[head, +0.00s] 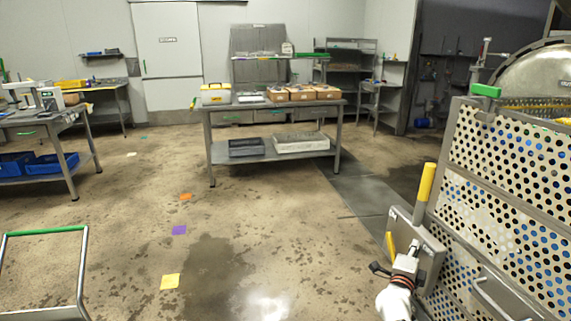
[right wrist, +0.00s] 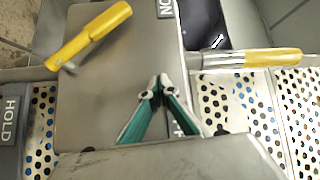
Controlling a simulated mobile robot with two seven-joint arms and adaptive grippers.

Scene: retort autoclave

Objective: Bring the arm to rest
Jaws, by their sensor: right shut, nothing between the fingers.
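My right gripper (head: 409,252) is at the lower right of the head view, in front of a grey control panel (head: 432,250). In the right wrist view its green-sided fingers (right wrist: 160,84) meet at the tips, shut and empty, over the plate of the panel (right wrist: 95,95). A yellow lever (head: 425,182) stands up above the panel, and a second yellow handle (head: 390,246) is at its left side. Two yellow handles show in the right wrist view, one upper left (right wrist: 92,34) and one right (right wrist: 258,57), both apart from the fingers. My left gripper is out of view.
A perforated metal wall (head: 510,185) and the rounded autoclave door (head: 535,75) stand close on the right. A workbench (head: 275,150) with boxes is ahead. A green-handled cart frame (head: 45,232) is at lower left. The wet floor between is open, with coloured squares (head: 170,282).

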